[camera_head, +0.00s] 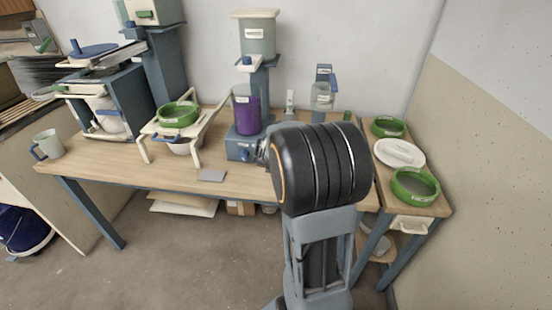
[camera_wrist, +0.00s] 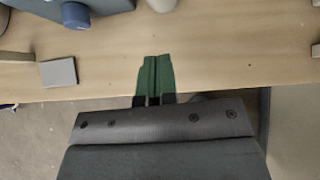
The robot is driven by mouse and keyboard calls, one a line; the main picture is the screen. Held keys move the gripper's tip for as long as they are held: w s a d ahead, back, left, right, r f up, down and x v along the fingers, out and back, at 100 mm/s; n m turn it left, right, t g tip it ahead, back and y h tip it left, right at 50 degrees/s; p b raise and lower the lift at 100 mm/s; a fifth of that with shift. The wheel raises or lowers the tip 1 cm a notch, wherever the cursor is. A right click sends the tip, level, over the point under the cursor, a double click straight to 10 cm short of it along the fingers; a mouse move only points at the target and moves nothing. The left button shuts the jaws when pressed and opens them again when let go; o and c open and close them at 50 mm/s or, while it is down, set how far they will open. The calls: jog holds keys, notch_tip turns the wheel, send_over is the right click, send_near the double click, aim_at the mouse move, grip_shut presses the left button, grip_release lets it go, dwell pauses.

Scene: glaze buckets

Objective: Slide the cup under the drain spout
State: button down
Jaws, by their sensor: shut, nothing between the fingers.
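A pale grey-green cup with a blue handle (camera_head: 48,144) stands upright at the left end of the table, in the head view only. Which fitting is the drain spout I cannot tell for sure. A small spout with a blue cap (camera_head: 247,62) shows under the labelled bucket (camera_head: 258,37) on the middle blue stand; a purple vessel (camera_head: 246,112) stands below it. My gripper (camera_wrist: 154,75) is shut and empty, its green fingers over the table's front edge in the wrist view, far right of the cup. In the head view my arm hides the gripper.
A grey tile (camera_head: 212,175) lies near the front edge, also in the wrist view (camera_wrist: 58,72). A cream rack with a green ring (camera_head: 178,114) stands between cup and middle stand. A blue stand (camera_head: 165,65) rises behind. Green rings and a white plate (camera_head: 399,153) occupy the right side table.

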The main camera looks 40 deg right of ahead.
jog(key=b+x, duration=0.1)
jog(key=x, duration=0.5)
jog(key=shift+w+d+f+b, duration=0.1)
jog(key=shift+w+d+b, duration=0.1)
jog(key=shift+b, duration=0.15)
jog(key=shift+w+d+r+p, duration=0.25)
jog(key=shift+w+d+p, duration=0.4)
jog(key=shift+w+p, duration=0.1)
jog(key=shift+w+d+f, duration=0.1)
jog(key=shift+w+d, duration=0.4)
jog(key=shift+w, duration=0.1)
